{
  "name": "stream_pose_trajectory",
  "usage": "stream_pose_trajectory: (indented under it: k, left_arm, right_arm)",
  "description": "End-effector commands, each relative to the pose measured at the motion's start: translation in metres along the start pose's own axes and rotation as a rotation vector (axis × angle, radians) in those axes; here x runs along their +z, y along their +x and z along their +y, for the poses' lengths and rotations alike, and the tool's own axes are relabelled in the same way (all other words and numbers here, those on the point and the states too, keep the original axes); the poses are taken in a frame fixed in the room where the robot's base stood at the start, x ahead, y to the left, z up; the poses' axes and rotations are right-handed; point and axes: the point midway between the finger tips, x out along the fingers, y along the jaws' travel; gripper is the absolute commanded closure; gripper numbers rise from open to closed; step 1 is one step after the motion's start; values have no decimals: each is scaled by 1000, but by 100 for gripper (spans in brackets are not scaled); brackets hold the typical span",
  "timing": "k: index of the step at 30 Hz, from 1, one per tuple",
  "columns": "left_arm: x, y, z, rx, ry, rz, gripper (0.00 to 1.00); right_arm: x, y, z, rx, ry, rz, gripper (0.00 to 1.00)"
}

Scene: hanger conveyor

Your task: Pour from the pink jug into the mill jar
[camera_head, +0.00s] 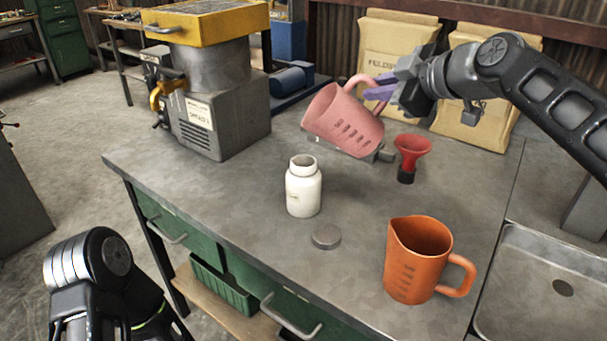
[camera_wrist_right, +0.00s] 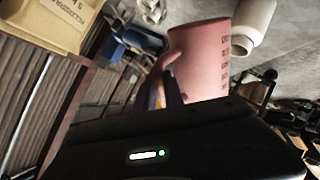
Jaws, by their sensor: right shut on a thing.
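The pink jug (camera_head: 342,120) is held in the air above the back of the bench, tilted with its mouth toward the left. My right gripper (camera_head: 378,88) is shut on its handle. The jug also shows in the right wrist view (camera_wrist_right: 203,60), with the gripper's purple fingers (camera_wrist_right: 163,88) at its handle. The white mill jar (camera_head: 303,190) stands upright and open on the bench, below and left of the jug, apart from it. It shows at the top of the wrist view (camera_wrist_right: 252,18). My left arm shows at lower left, but its gripper is out of view.
An orange jug (camera_head: 408,272) stands at the front right, beside a sink (camera_head: 540,270). A grey lid (camera_head: 326,236) lies in front of the jar. A red funnel (camera_head: 411,153) stands right of the pink jug. A grey mill machine (camera_head: 215,110) stands at the back left.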

Motion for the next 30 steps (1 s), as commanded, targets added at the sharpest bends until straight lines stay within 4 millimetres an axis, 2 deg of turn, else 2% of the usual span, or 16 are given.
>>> stream_pose_trajectory:
  k: [1, 3, 17, 30]
  left_arm:
    - [0, 10, -4, 0, 0, 0, 12]
    - [0, 13, -5, 0, 0, 0, 12]
    - [0, 17, -7, 0, 0, 0, 12]
    - [0, 71, -27, 0, -3, 0, 12]
  right_arm:
    - [6, 2, -2, 2, 21, 14, 100]
    - [6, 0, 0, 1, 43, 30, 100]
    - [6, 0, 1, -1, 67, 46, 100]
    - [24, 8, -10, -6, 241, 163, 100]
